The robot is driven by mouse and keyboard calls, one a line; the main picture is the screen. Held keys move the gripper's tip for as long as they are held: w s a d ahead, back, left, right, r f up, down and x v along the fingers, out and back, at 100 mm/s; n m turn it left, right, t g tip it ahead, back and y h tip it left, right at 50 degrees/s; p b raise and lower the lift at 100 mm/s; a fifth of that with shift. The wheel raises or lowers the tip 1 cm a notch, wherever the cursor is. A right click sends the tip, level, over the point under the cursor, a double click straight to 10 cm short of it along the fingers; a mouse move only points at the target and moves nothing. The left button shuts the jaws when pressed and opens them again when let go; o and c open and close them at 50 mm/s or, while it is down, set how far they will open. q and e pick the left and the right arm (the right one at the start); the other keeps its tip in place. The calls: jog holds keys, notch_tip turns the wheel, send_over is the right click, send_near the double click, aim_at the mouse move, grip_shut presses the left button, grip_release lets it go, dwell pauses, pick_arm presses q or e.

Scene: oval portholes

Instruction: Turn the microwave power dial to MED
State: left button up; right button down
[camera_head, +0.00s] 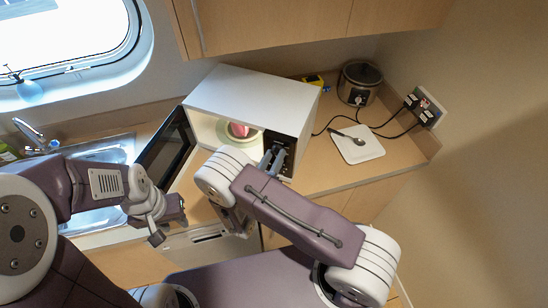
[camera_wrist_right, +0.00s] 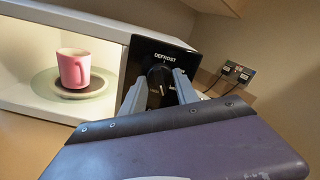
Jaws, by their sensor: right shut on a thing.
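The white microwave (camera_head: 250,95) stands on the counter with its dark door (camera_head: 165,145) swung open to the left. Its black control panel (camera_wrist_right: 150,50) reads DEFROST at the top; lower lettering is partly hidden. The black power dial (camera_wrist_right: 158,77) sits between the fingers of my right gripper (camera_wrist_right: 160,92), which is shut on it. A pale mark on the dial's lower part points downward; its exact setting is unclear. In the head view my right gripper (camera_head: 275,158) reaches the panel. My left gripper (camera_head: 170,227) is open and empty, in front of the counter, away from the microwave.
A pink mug (camera_wrist_right: 73,68) stands on a plate (camera_wrist_right: 82,87) inside the microwave. To the right are a white board (camera_head: 357,150) with a spoon, a slow cooker (camera_head: 359,82) and a socket with cords (camera_head: 428,108). A sink (camera_head: 100,215) is at left.

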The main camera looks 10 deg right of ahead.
jog(key=n, duration=0.5)
jog(key=shift+n, duration=0.4)
dwell(0.4)
jog(key=c, duration=0.9)
grip_release()
